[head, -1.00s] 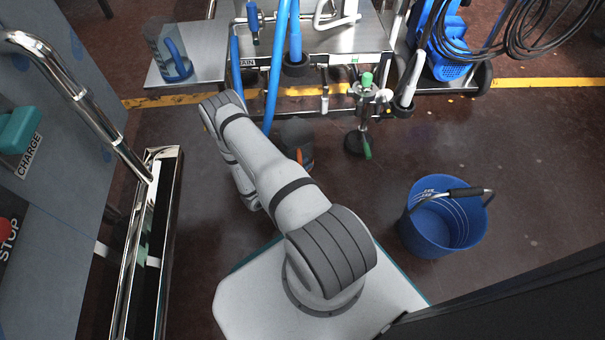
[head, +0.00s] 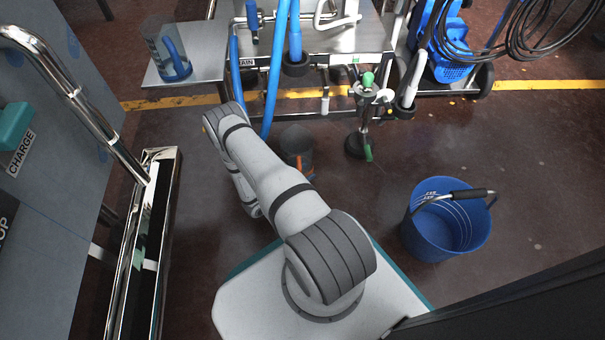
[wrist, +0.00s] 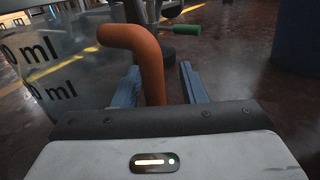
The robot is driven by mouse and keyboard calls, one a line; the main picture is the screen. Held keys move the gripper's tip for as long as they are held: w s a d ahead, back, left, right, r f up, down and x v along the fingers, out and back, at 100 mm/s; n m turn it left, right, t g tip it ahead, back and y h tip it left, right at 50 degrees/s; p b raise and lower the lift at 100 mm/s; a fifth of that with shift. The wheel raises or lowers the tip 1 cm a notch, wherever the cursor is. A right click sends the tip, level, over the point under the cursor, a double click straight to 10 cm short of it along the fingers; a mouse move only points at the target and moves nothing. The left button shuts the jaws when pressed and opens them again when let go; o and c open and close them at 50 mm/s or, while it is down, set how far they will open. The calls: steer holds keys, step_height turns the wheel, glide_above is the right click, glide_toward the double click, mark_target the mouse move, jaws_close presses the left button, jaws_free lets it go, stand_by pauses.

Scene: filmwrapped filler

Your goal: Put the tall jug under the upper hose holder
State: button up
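A clear jug with an orange handle (head: 297,146) stands low near the floor, in front of the steel cart. In the wrist view its wall with black "ml" marks (wrist: 50,70) fills the left, and its orange handle (wrist: 148,60) rises between the fingers of my gripper (wrist: 160,72). The fingers are apart, with a gap between the handle and the right finger. In the head view my arm hides the gripper. A clear jug with a blue handle (head: 168,48) stands on the side shelf. A dark hose holder ring (head: 295,67) sits at the cart's front edge around a blue hose.
The steel cart (head: 335,42) stands ahead, with a green-knobbed valve stand (head: 364,115) at its front. A blue bucket (head: 446,225) stands on the right. A chrome rail (head: 140,240) runs along the left. The floor between valve stand and bucket is clear.

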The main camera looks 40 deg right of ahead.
steer(key=a+p, duration=0.4)
steer(key=a, duration=0.8)
steer(key=w+a+r+m+g+y, duration=0.1)
steer(key=w+r+m+g+y, duration=0.25)
steer(key=r, duration=1.05)
steer(key=s+a+r+m+g+y, duration=0.1)
steer(key=a+r+m+g+y, duration=0.15)
steer(key=r+m+y, duration=0.75)
steer(key=s+a+r+m+t+y, duration=0.1)
steer(key=s+r, duration=0.3)
steer(key=r, duration=0.4)
steer(key=s+a+r+m+t+y, duration=0.2)
steer(key=s+r, duration=0.3)
steer(key=r, duration=0.4)
steer(key=s+a+r+m+t+y, duration=0.1)
steer(key=s+a+r+t, duration=0.2)
steer(key=r, duration=0.6)
steer(key=shift+s+a+r+m+t, duration=0.15)
steer(key=shift+s+a+m+t, duration=0.3)
steer(key=shift+s, duration=0.8)
